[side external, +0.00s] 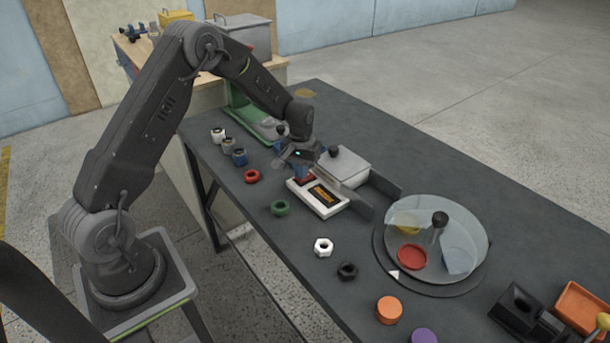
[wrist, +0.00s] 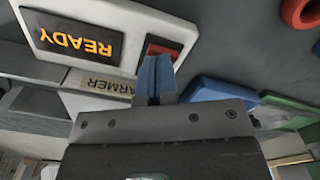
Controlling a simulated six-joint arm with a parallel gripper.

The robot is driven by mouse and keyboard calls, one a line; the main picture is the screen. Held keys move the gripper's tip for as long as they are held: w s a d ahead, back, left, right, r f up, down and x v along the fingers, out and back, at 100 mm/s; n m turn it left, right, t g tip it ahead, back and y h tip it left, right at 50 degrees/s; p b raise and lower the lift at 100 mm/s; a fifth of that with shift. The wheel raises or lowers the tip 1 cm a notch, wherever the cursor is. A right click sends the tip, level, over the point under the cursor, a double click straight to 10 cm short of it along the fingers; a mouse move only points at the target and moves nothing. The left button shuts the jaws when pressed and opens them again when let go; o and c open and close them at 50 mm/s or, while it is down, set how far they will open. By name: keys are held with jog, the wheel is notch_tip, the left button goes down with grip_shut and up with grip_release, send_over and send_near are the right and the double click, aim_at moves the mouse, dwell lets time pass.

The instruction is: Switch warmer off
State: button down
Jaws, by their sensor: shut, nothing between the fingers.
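The warmer's white control panel (side external: 305,203) lies on the dark table, and also fills the upper left of the wrist view (wrist: 60,60). Its dark display (wrist: 85,28) shows "READY" in lit orange letters. A red switch (wrist: 163,50) sits at one end of the panel beside the display. The label "WARMER" is partly hidden by my fingers. My gripper (wrist: 153,62) has blue fingers, shut together and empty, with the tips right by the red switch. I cannot tell whether they touch it. My gripper is also over the switch end in the side view (side external: 299,176).
A pale lidded box (side external: 345,166) with a black knob stands directly behind the panel. Red (side external: 252,177) and green (side external: 280,208) rings lie nearby. A clear-covered turntable (side external: 462,225) is to the right. A green stand (side external: 242,112) is at the far left.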

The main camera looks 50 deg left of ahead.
jog(key=shift+f, duration=0.25)
jog(key=shift+r, duration=3.55)
jog(key=s+d+r+m+t, duration=0.1)
jog(key=s+d+r, duration=0.4)
jog(key=r, duration=0.3)
jog(key=s+d+r+m+t, duration=0.2)
jog(key=s+d+r, duration=0.25)
jog(key=r, duration=0.35)
jog(key=s+d+r+m+t, duration=0.1)
jog(key=s+d, duration=0.2)
jog(key=s, duration=0.5)
jog(key=s+d+r+m+t, duration=0.1)
jog(key=s+d+r+m, duration=0.1)
jog(key=s, duration=0.7)
jog(key=shift+s+d+r+t, duration=0.15)
jog(key=shift+s+d+t, duration=0.15)
jog(key=shift+d, duration=0.4)
